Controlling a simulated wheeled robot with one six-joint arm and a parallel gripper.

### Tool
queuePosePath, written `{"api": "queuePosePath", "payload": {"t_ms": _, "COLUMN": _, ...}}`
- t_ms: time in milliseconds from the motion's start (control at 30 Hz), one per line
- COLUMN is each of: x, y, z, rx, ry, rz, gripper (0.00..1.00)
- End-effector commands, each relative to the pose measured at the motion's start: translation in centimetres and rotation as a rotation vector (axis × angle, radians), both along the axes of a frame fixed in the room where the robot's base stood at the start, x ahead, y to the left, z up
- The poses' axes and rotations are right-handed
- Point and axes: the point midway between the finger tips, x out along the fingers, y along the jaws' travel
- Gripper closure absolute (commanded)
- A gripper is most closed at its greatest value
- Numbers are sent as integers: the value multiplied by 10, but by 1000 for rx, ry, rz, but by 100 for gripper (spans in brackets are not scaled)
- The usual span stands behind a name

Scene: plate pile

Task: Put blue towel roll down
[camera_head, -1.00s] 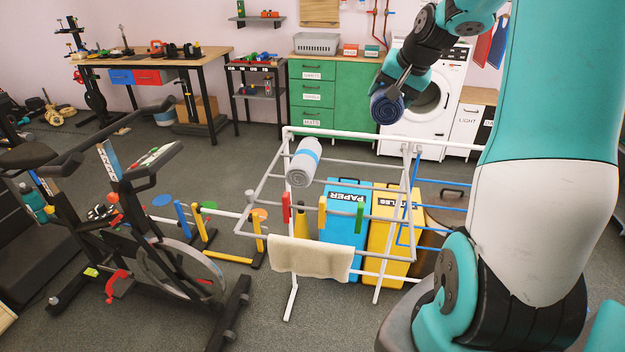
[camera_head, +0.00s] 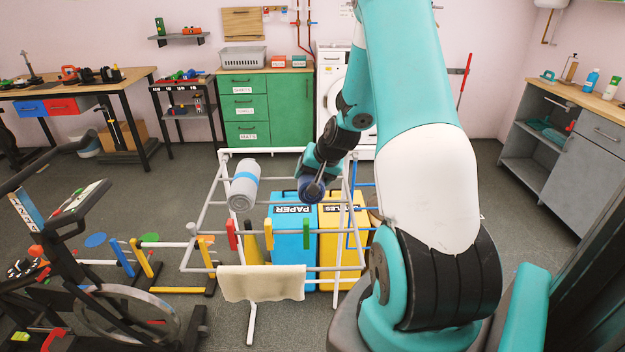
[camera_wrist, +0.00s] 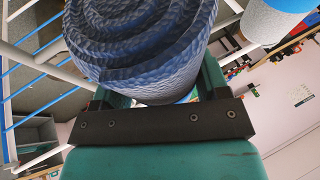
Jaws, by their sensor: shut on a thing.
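The blue towel roll (camera_wrist: 150,45) fills the top of the wrist view, its spiral end showing. My gripper (camera_wrist: 150,95) is shut on it, a jaw at each side. In the head view the roll (camera_head: 312,191) and my gripper (camera_head: 318,172) are at the right part of the white drying rack (camera_head: 205,215), close to its top bars. I cannot tell whether the roll touches the bars. A grey-white towel roll with a blue band (camera_head: 244,186) lies on the rack's left part.
A cream cloth (camera_head: 262,284) hangs on the rack's front bar. A blue PAPER bin (camera_head: 290,240) and a yellow bin (camera_head: 342,240) stand beneath. An exercise bike (camera_head: 90,270) is at the left. Between the two rolls the rack top is free.

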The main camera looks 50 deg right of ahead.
Motion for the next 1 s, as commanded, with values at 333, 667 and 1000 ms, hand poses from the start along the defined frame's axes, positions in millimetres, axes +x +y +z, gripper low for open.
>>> {"api": "queuePosePath", "payload": {"t_ms": 333, "x": 0, "y": 0, "z": -19, "rx": 0, "ry": -1, "rz": -1, "gripper": 60}}
{"api": "queuePosePath", "payload": {"t_ms": 667, "x": 0, "y": 0, "z": -19, "rx": 1, "ry": 0, "rz": -1, "gripper": 6}}
{"api": "queuePosePath", "payload": {"t_ms": 1000, "x": -16, "y": 1, "z": 8, "rx": -5, "ry": -4, "rz": -3, "gripper": 6}}
